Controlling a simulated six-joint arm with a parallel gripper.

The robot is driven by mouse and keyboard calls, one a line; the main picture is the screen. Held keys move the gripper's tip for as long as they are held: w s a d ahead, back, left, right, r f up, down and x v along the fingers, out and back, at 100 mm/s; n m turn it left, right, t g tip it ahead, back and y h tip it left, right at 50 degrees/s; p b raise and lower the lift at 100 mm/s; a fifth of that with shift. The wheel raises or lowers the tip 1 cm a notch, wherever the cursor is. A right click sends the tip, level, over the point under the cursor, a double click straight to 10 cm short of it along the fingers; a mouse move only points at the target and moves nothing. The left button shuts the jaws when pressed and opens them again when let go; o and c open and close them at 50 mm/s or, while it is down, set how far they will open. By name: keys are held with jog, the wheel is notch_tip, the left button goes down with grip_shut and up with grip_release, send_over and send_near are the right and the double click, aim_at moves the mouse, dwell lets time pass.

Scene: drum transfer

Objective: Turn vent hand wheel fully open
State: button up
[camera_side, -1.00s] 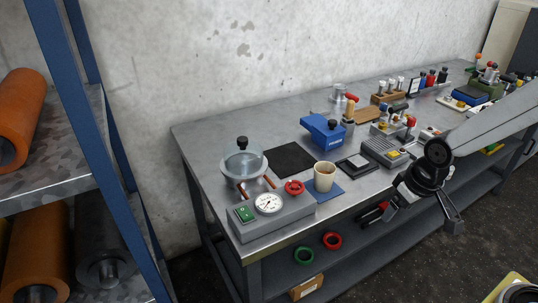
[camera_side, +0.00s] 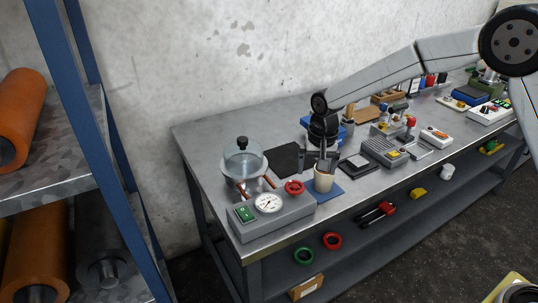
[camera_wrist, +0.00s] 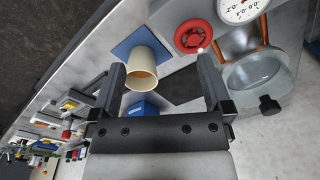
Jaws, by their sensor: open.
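The red vent hand wheel (camera_side: 294,187) sits on the grey vacuum unit (camera_side: 285,219), beside a round dial gauge (camera_side: 268,203). In the wrist view the wheel (camera_wrist: 193,37) is a red disc above the right finger, with a small pale spot at its edge. My gripper (camera_side: 315,168) is open and points down over the bench, to the right of the wheel and behind the beige cup. In the wrist view my gripper (camera_wrist: 163,72) has its fingers wide apart with nothing held, and the wheel is apart from the fingertips.
The beige cup (camera_side: 324,180) stands on a blue mat (camera_side: 335,193) close to my gripper. A glass chamber with a black knob (camera_side: 243,160) stands at the unit's left. A black mat (camera_side: 290,157) lies behind. A blue box (camera_wrist: 146,108) shows between the fingers.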

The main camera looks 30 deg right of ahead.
jog(key=m, duration=0.2)
send_over(295, 186)
jog(key=shift+w+f+g, duration=0.1)
jog(key=shift+f+g, duration=0.2)
jog(key=shift+f, duration=0.55)
jog(key=shift+f, duration=0.1)
jog(key=shift+f, duration=3.8)
jog(key=c, duration=1.1)
